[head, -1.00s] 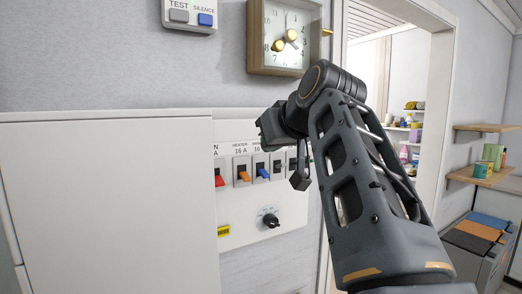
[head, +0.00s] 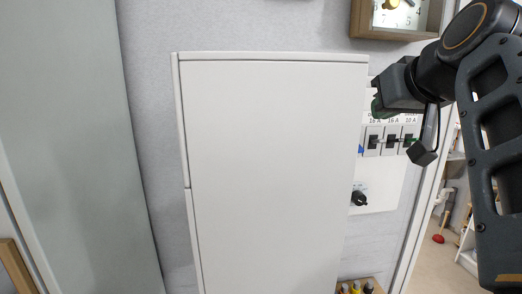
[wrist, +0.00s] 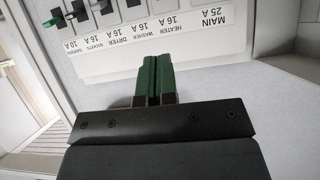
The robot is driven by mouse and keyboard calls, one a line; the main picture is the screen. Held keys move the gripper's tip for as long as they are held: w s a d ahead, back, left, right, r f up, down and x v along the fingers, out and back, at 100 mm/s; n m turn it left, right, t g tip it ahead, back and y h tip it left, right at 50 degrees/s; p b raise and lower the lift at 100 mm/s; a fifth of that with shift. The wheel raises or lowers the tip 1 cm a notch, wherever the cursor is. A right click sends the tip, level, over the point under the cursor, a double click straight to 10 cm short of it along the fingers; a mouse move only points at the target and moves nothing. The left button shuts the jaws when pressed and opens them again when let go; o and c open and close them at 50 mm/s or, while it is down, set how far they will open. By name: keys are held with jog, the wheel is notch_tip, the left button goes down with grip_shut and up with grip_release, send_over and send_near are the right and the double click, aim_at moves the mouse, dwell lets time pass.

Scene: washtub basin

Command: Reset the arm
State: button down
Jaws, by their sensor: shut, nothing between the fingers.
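My gripper (head: 378,104) is at the right of the head view, raised in front of the breaker panel (head: 385,180). Part of the panel is hidden behind my gripper and the white door. In the wrist view my gripper's green fingers (wrist: 153,80) are together and empty. They point at the panel's label strip (wrist: 150,32), which appears upside down there. The fingers look apart from the panel, but the exact gap cannot be told. Several breaker switches (wrist: 78,8) show at the top left of the wrist view.
A large white door (head: 270,170) fills the middle of the head view, left of my gripper. A wood-framed clock (head: 400,15) hangs above. A black knob (head: 359,198) sits low on the panel. Small bottles (head: 356,287) stand on a shelf below. A doorway opens at the right.

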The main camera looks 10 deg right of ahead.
notch_tip(320, 180, down, 19)
jog(key=w+d+m+g+h, duration=0.1)
jog(key=w+d+m+g, duration=0.1)
jog(key=w+m+g, duration=0.15)
jog(key=s+a+f+n+g, duration=0.1)
jog(key=s+a+f, duration=0.2)
jog(key=f, duration=0.5)
jog(key=s+a+f+n+g, duration=0.1)
jog(key=s+a+f, duration=0.3)
jog(key=f, duration=0.4)
jog(key=s+a+f+n+g+y, duration=0.1)
jog(key=s+a+f+n+g, duration=0.1)
jog(key=a+f, duration=0.3)
notch_tip(320, 180, down, 3)
jog(key=shift+s+a+g, duration=0.3)
jog(key=shift+s+g, duration=0.15)
jog(key=shift+s, duration=0.2)
